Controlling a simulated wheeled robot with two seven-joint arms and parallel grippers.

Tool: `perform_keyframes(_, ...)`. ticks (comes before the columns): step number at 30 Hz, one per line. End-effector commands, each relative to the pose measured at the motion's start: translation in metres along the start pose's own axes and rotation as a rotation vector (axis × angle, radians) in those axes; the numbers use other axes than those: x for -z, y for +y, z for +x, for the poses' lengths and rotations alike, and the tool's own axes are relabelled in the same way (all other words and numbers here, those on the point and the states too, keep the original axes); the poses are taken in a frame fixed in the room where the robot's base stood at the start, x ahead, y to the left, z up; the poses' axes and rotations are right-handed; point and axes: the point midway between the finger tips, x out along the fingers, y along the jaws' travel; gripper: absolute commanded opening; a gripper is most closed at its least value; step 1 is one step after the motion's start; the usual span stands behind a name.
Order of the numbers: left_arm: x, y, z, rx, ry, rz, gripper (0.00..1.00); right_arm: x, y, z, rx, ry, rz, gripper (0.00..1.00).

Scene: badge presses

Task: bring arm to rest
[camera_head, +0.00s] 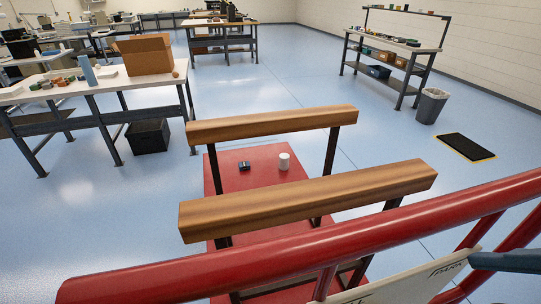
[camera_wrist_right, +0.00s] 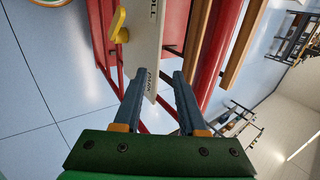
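My right gripper (camera_wrist_right: 157,78) shows in the right wrist view with its two blue-grey fingers apart. A white lettered panel (camera_wrist_right: 148,45) lies beyond the fingertips, its narrow end in line with the gap; I see no finger touching it. In the head view the panel (camera_head: 415,280) is at the bottom right, below a red rail. A blue-grey part, apparently a finger of my right gripper, enters at the right edge, close to the panel's end. My left gripper is not in view.
A red rail (camera_head: 300,240) crosses the foreground. Beyond it stand two wooden-topped bars (camera_head: 310,198) over a red platform (camera_head: 232,176) with a white cylinder (camera_head: 284,161) and a small dark blue item (camera_head: 244,165).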

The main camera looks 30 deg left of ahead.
Motion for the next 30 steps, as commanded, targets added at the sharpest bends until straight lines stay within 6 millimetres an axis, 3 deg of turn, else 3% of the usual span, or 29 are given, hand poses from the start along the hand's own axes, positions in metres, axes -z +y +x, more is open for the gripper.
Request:
perform_keyframes(1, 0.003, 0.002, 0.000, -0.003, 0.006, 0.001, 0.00, 0.000, 0.000, 0.000, 0.001, 0.000, 0.000, 0.57)
perform_keyframes(4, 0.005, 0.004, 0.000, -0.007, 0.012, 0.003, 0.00, 0.000, 0.000, -0.001, 0.001, 0.000, 0.000, 0.84)
perform_keyframes(5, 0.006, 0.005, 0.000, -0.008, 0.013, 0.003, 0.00, 0.000, 0.000, -0.001, 0.001, 0.000, 0.000, 0.85)
perform_keyframes(14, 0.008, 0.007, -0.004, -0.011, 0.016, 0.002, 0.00, 0.000, -0.002, -0.004, 0.002, 0.000, 0.001, 0.85)
perform_keyframes(30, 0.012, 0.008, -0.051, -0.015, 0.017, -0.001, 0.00, 0.000, -0.004, -0.068, 0.003, 0.001, 0.001, 0.85)
